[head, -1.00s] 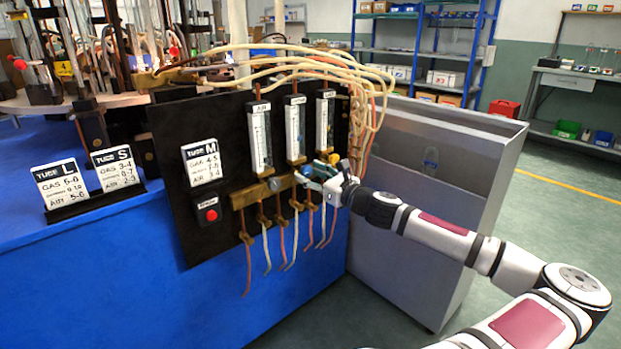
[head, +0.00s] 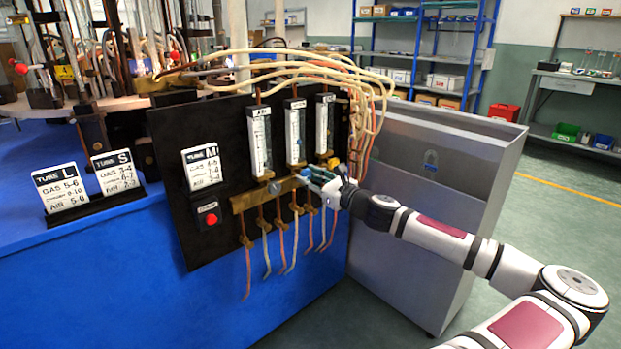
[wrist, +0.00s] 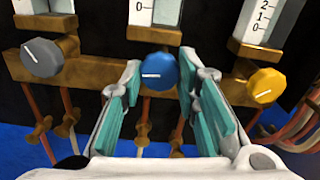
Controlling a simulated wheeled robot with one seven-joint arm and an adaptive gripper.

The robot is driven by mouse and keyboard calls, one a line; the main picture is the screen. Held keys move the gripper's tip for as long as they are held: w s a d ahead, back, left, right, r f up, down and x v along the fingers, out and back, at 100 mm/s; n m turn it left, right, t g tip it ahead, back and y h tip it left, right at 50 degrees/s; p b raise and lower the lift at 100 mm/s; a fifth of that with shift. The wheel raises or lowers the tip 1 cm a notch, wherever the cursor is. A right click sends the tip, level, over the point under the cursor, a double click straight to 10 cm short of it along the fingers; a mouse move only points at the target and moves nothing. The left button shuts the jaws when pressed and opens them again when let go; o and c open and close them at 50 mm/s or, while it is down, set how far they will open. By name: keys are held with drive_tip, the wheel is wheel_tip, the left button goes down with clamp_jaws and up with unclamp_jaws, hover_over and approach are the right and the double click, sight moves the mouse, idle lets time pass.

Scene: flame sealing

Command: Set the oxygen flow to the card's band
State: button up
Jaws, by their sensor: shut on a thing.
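The blue knob (wrist: 160,72) sits on the brass manifold under the middle flow tube (head: 295,132). Its white pointer mark lies about horizontal. My gripper (wrist: 160,85), with teal pads, has one finger on each side of this knob and is shut on it. In the head view my gripper (head: 318,181) reaches the manifold from the right and partly hides the knob. The tube M card (head: 201,168) is on the black panel, left of the tubes; its small figures are blurred. The level in the middle tube cannot be read.
Hoses hang below the manifold. A red button (head: 211,218) is under the card. Cards L and S (head: 118,169) stand on the blue bench.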

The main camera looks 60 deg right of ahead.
drive_tip(key=n+p, duration=0.1)
drive_tip(key=n, duration=0.5)
drive_tip(key=shift+n, duration=0.3)
drive_tip(key=n, duration=0.6)
drive_tip(key=shift+d+n, duration=0.1)
drive_tip(key=shift+n, duration=0.2)
drive_tip(key=o, duration=1.2)
drive_tip(key=shift+c, duration=0.2)
drive_tip(key=shift+s, duration=0.1)
drive_tip(key=v, duration=1.2)
drive_tip(key=shift+r, duration=0.1)
